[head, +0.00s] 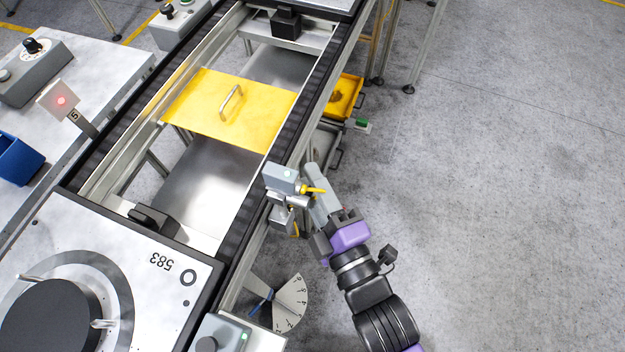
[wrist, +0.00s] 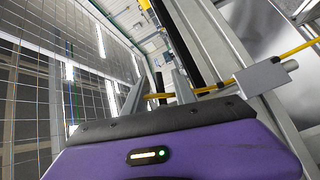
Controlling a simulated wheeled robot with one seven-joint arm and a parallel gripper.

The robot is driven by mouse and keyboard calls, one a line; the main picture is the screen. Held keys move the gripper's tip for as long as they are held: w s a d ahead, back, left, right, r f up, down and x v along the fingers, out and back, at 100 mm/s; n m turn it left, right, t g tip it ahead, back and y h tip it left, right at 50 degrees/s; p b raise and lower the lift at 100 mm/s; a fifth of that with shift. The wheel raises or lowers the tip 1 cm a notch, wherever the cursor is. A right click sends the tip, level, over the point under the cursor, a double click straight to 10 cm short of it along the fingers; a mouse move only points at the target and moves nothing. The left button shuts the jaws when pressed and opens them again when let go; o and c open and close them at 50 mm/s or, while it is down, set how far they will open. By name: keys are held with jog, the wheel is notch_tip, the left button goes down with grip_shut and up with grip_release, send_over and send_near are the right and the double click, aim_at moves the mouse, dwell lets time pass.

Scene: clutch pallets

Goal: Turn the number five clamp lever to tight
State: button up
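A yellow clamp lever (head: 313,190) sticks out to the right from a grey clamp unit (head: 283,178) on the conveyor's right rail. I see no number on this unit. In the wrist view the lever (wrist: 208,89) is a yellow rod with a dark end, running from a grey block (wrist: 265,78) across in front of the fingers. My gripper (head: 312,180) is at the lever, coming from the lower right; in the wrist view its two fingers (wrist: 163,90) stand apart, with the lever's end near the gap. I cannot tell whether they touch it.
A sign marked 5 with a red light (head: 60,101) stands left of the conveyor. A yellow plate with a handle (head: 215,110) bridges the rails. A numbered dial with a blue lever (head: 290,302) is below the clamp. The floor at right is clear.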

jog(key=shift+c, duration=0.4)
grip_shut()
